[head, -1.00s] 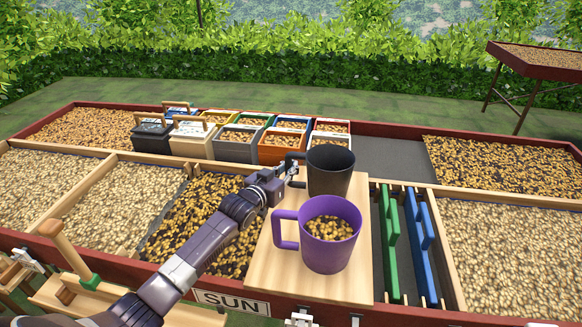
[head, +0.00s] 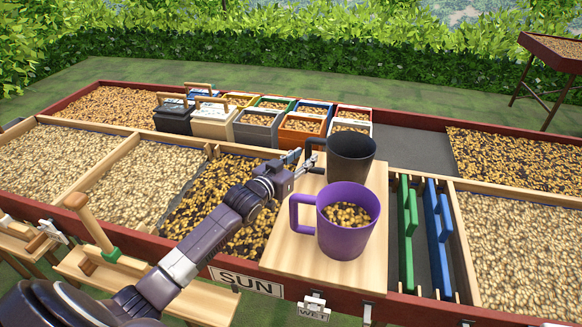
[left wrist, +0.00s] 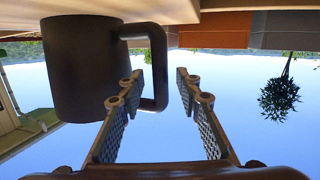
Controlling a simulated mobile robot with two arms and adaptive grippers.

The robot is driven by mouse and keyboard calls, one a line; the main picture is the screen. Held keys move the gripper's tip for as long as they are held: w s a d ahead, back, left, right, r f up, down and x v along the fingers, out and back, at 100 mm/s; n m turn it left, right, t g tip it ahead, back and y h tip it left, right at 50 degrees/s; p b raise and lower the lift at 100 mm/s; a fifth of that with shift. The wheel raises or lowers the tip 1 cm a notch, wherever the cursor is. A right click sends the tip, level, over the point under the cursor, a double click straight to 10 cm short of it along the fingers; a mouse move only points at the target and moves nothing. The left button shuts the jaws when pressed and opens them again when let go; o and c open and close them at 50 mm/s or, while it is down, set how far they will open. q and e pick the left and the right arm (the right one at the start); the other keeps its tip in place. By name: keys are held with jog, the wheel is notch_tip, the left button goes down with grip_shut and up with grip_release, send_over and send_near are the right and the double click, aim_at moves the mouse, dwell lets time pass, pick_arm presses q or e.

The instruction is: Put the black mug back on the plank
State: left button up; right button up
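The black mug (head: 352,160) stands upright at the back of the pale wooden plank (head: 285,250), its handle toward the left. A purple mug (head: 345,235) filled with beans stands in front of it on the plank. My left gripper (head: 303,165) is beside the black mug's handle. In the left wrist view, which looks upside down, the black mug (left wrist: 85,70) is at the left. There my left gripper (left wrist: 158,82) has its fingers apart, with the handle's outer part showing between them; I see no grip on it. My right gripper is not in view.
Several small bean boxes (head: 255,130) stand behind the plank to the left. Green (head: 408,235) and blue (head: 438,235) handled tools lie right of the plank. Bean-filled tray sections surround these, with a bare dark section (head: 405,150) behind the black mug.

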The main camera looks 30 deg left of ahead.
pick_arm(q)
jog(key=s, duration=0.6)
jog(key=shift+a+r, duration=0.2)
jog(key=shift+r, duration=0.15)
jog(key=shift+s+r, duration=0.15)
jog(key=shift+s, duration=0.55)
